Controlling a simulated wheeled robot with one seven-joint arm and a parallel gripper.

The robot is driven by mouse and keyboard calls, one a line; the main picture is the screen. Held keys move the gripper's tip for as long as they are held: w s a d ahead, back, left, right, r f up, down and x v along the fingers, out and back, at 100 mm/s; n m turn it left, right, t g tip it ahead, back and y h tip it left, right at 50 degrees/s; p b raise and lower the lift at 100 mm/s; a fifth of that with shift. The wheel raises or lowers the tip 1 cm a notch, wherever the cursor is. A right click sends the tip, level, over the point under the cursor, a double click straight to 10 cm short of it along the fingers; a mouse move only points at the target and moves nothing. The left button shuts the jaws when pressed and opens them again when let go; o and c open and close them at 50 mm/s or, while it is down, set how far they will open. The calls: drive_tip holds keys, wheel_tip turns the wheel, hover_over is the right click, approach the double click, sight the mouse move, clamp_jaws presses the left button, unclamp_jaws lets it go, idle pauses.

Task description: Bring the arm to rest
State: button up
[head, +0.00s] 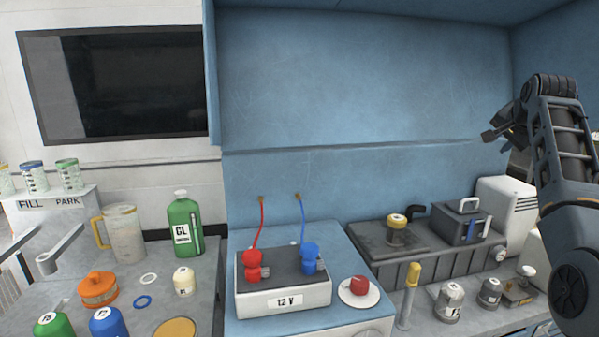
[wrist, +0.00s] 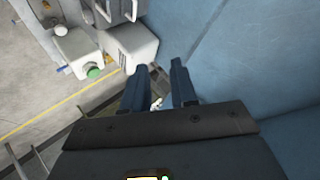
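My gripper (head: 497,127) is raised at the right side of the head view, in front of the blue wall and above the bench. In the wrist view its two dark fingers (wrist: 160,90) stand apart with a gap between them. Nothing is held between them. My arm comes up from the lower right corner of the head view and bends over at the top. The gripper touches nothing that I can see.
Below are a grey tray (head: 420,268) with a black box (head: 462,222), a 12 V unit (head: 285,295) with red and blue clamps, and a green bottle (head: 184,226). A white ribbed unit (head: 510,205) stands near my arm. The blue wall (head: 360,80) is close behind.

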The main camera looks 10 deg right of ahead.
drive_tip(key=s+a+f+n, duration=0.15)
drive_tip(key=a+f, duration=0.25)
drive_tip(key=f, duration=0.4)
drive_tip(key=s+a+f+n+t, duration=0.15)
drive_tip(key=a+f, duration=0.25)
drive_tip(key=f, duration=0.4)
drive_tip(key=s+a+f+g, duration=0.15)
drive_tip(key=a+f, duration=0.25)
drive_tip(key=f, duration=0.4)
drive_tip(key=s+a+f+n+t+y, duration=0.1)
drive_tip(key=s+a+f+n+t, duration=0.3)
drive_tip(key=s+a+f, duration=1.15)
drive_tip(key=s+a+r+n+y, duration=0.15)
drive_tip(key=s+a, duration=0.35)
drive_tip(key=s, duration=0.7)
drive_tip(key=s+a+n+y, duration=0.1)
drive_tip(key=s+a+n, duration=0.3)
drive_tip(key=s, duration=0.7)
drive_tip(key=s+a+r+n+y, duration=0.1)
drive_tip(key=s+a+r, duration=0.2)
drive_tip(key=s+r, duration=0.4)
drive_tip(key=s+a+r+n+t, duration=0.1)
drive_tip(key=s+a+r, duration=0.1)
drive_tip(key=s+r, duration=0.5)
drive_tip(key=s, duration=0.3)
drive_tip(key=shift+a+n+t+y, duration=0.3)
drive_tip(key=shift+a+n+y, duration=0.05)
drive_tip(key=shift+a, duration=0.05)
